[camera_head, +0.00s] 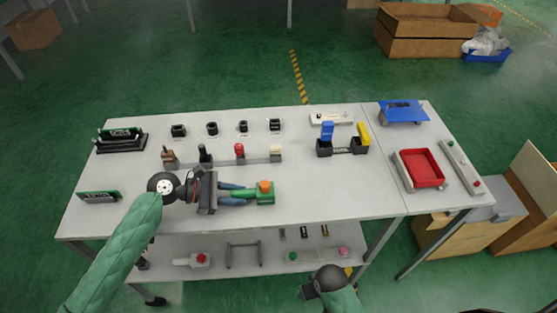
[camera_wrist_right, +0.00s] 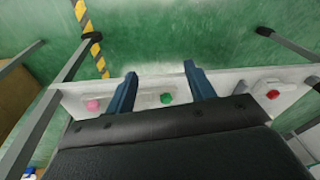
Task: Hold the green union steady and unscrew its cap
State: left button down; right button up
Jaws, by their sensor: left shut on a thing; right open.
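The green union (camera_head: 268,197) lies on the white table near its front middle, with an orange cap (camera_head: 264,185) on its right part. My left gripper (camera_head: 241,194) comes in from the left and is shut on the left end of the union; its fingers hide part of that end. My right gripper shows in the right wrist view (camera_wrist_right: 158,84) with its two blue fingers apart and nothing between them. In the head view the right arm is low at the bottom, in front of the table and away from the union.
A row of levers (camera_head: 239,150) stands behind the union. A blue and yellow lever block (camera_head: 342,150) and a red tray (camera_head: 421,168) stand to the right. Below, a shelf carries a green button (camera_wrist_right: 167,98) and a pink button (camera_wrist_right: 93,105). The tabletop right of the union is clear.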

jog(key=w+a+r+n+g+y, duration=0.1)
jog(key=w+a+r+n, duration=0.2)
jog(key=w+a+r, duration=0.45)
notch_tip(320, 180, up, 36)
jog(key=n+y, duration=0.2)
jog(key=n, duration=1)
send_over(265, 184)
jog(key=d, duration=0.5)
jog(key=x, duration=1.1)
jog(key=shift+s+f, duration=0.1)
jog(key=shift+s, duration=0.1)
jog(key=c, duration=1)
jog(key=shift+n+g, duration=0.3)
jog(key=shift+n, duration=0.1)
